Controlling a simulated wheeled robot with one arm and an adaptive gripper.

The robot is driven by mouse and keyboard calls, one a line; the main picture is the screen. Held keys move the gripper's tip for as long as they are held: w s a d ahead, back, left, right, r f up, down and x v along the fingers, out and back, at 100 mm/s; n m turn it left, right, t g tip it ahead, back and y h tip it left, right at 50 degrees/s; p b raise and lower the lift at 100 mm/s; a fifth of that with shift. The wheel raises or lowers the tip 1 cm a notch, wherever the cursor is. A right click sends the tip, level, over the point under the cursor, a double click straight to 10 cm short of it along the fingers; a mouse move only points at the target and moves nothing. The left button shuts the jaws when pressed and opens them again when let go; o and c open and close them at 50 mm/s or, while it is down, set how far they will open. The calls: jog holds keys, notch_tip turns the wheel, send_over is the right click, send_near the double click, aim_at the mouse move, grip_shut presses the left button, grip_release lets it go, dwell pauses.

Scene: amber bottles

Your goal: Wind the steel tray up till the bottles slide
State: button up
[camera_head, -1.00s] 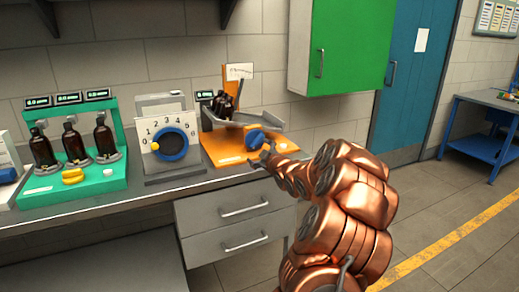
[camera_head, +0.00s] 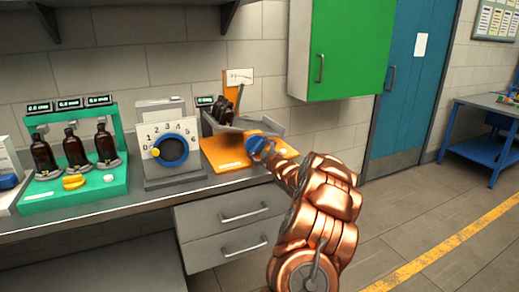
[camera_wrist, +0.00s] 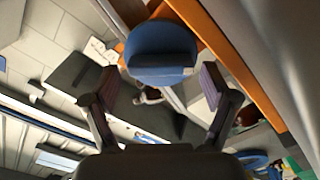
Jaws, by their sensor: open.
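The steel tray (camera_head: 262,127) sits above an orange base (camera_head: 222,160) on the bench. Several dark amber bottles (camera_head: 221,107) stand bunched and leaning at its left end. A blue knob (camera_head: 254,142) is at the front of the orange base. My gripper (camera_head: 266,149) is open at the right side of this knob, partly hidden by my wrist. In the wrist view the blue knob (camera_wrist: 162,50) lies ahead, just beyond and between the two spread fingertips. I cannot tell whether either finger touches it.
A grey box with a blue dial (camera_head: 171,151) and numbered scale stands left of the orange base. Further left, a green stand (camera_head: 112,185) holds 3 amber bottles. Drawers (camera_head: 230,212) are below the bench; a green cabinet (camera_head: 343,48) hangs above right.

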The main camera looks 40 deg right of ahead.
jog(key=shift+w, duration=0.35)
jog(key=c, duration=0.9)
jog(key=shift+p, duration=0.3)
jog(key=m+p, duration=0.3)
jog(key=m, duration=0.1)
jog(key=shift+d+r+m+p, duration=0.1)
jog(key=shift+m+p, duration=1.55)
jog(key=shift+m, duration=0.75)
